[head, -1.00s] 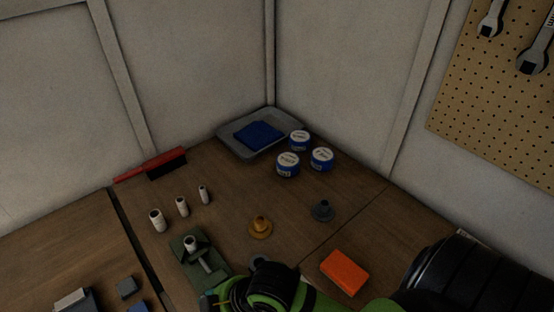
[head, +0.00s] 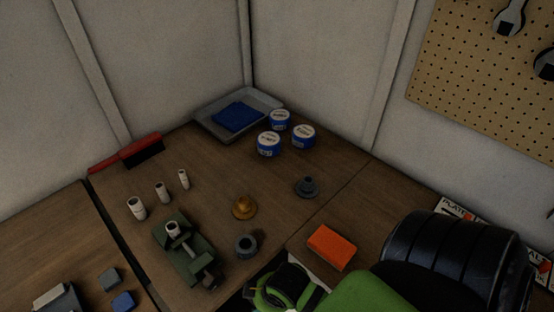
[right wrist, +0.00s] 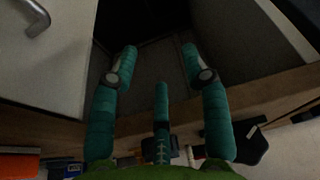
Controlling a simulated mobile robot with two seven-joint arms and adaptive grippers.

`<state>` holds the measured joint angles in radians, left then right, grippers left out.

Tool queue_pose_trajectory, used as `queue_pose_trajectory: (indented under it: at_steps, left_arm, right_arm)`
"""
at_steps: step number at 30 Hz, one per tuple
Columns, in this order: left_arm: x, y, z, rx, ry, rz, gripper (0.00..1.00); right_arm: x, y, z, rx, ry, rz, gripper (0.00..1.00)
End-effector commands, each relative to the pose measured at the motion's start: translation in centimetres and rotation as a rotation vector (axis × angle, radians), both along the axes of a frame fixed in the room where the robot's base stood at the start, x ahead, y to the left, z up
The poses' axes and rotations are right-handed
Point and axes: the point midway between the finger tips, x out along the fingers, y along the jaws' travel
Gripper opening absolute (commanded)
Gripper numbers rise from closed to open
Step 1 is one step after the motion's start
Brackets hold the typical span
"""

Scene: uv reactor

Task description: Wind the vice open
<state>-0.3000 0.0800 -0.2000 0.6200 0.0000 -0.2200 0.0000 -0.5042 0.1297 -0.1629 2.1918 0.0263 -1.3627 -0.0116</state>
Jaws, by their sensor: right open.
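The green vice (head: 190,258) sits on the wooden bench in the lower left of the head view, with a pale cylinder (head: 172,229) at its far end. Its handle cannot be made out clearly. My right arm comes in at the bottom of the head view, beside and to the right of the vice, and its fingers are not visible there. In the right wrist view my right gripper (right wrist: 160,75) is open and empty, with its teal fingers spread apart. It points at a dark space by the bench edge. My left gripper is not in view.
A dark grey ring-shaped part (head: 246,246), a brass flanged part (head: 244,208) and a grey flanged part (head: 306,187) stand right of the vice. An orange block (head: 331,247) lies further right. Several pale cylinders (head: 137,208) stand behind. Blue-white tins (head: 268,145) and a tray (head: 272,98) are at the back.

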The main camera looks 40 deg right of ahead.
Motion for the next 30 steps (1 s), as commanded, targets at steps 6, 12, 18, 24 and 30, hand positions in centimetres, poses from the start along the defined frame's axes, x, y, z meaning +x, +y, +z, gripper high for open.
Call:
queue_pose_trajectory:
  at_steps: [6, 12, 18, 24, 30]
  left_arm:
    - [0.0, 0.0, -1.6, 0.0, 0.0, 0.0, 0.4]
    - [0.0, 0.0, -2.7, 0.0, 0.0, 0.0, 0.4]
    - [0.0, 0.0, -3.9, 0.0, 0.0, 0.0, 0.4]
    - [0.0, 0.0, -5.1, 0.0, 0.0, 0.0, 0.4]
    - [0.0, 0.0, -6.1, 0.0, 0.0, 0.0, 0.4]
  right_arm:
    - [-0.2, -0.2, -4.8, -0.005, 0.021, -0.008, 0.47]
    - [-0.4, -0.3, -8.8, -0.008, 0.035, -0.01, 0.47]
    - [-0.9, -0.4, -12.8, -0.012, 0.05, -0.011, 0.47]
    - [-1.7, -0.6, -16.7, -0.015, 0.065, -0.012, 0.47]
    - [-2.6, -0.8, -20.3, -0.018, 0.078, -0.014, 0.47]
